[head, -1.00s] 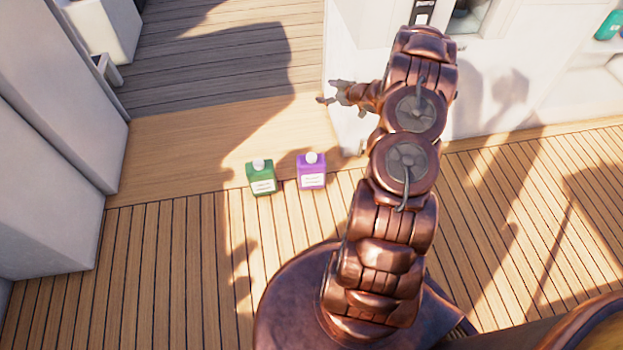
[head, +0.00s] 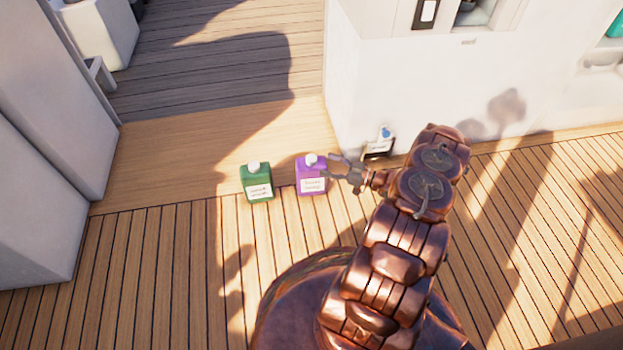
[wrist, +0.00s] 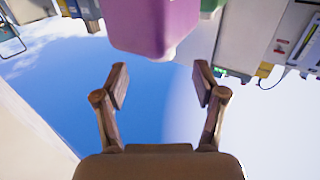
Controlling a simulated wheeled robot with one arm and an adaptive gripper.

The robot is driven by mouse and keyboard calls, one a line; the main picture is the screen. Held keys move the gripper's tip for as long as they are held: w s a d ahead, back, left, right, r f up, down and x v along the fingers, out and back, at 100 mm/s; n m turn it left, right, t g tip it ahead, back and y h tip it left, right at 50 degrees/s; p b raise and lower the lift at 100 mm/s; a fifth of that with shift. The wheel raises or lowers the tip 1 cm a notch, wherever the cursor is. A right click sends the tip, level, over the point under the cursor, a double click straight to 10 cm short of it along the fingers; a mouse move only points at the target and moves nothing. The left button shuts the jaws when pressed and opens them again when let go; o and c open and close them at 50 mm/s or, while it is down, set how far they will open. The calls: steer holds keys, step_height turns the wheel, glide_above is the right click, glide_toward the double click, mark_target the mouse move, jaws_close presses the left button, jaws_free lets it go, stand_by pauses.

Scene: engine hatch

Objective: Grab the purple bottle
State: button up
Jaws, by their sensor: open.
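The purple bottle (head: 311,176) stands upright on the wooden deck in the head view, with a white cap and a pale label. My gripper (head: 335,173) is low at its right side, with the fingertips close to it; I cannot tell if they touch it. In the wrist view the purple bottle (wrist: 152,25) shows at the top, beyond the fingertips. My gripper (wrist: 160,85) is open there, with nothing between its fingers. A green bottle (head: 257,184) stands to the left of the purple one, with a gap between them.
A dark container with a blue and white top (head: 381,140) stands by the white wall (head: 400,80), behind my gripper. White cabinets (head: 40,190) line the left side. The deck (head: 160,240) in front of the bottles is clear.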

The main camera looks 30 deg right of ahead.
mark_target(317, 161)
steer(key=b+x, duration=0.2)
steer(key=x, duration=0.4)
steer(key=shift+f, duration=0.15)
steer(key=shift+w+a+b, duration=0.2)
steer(key=shift+w+b, duration=0.1)
steer(key=shift+w, duration=0.05)
steer(key=shift+c, duration=0.4)
jaws_close()
steer(key=shift+r, duration=0.2)
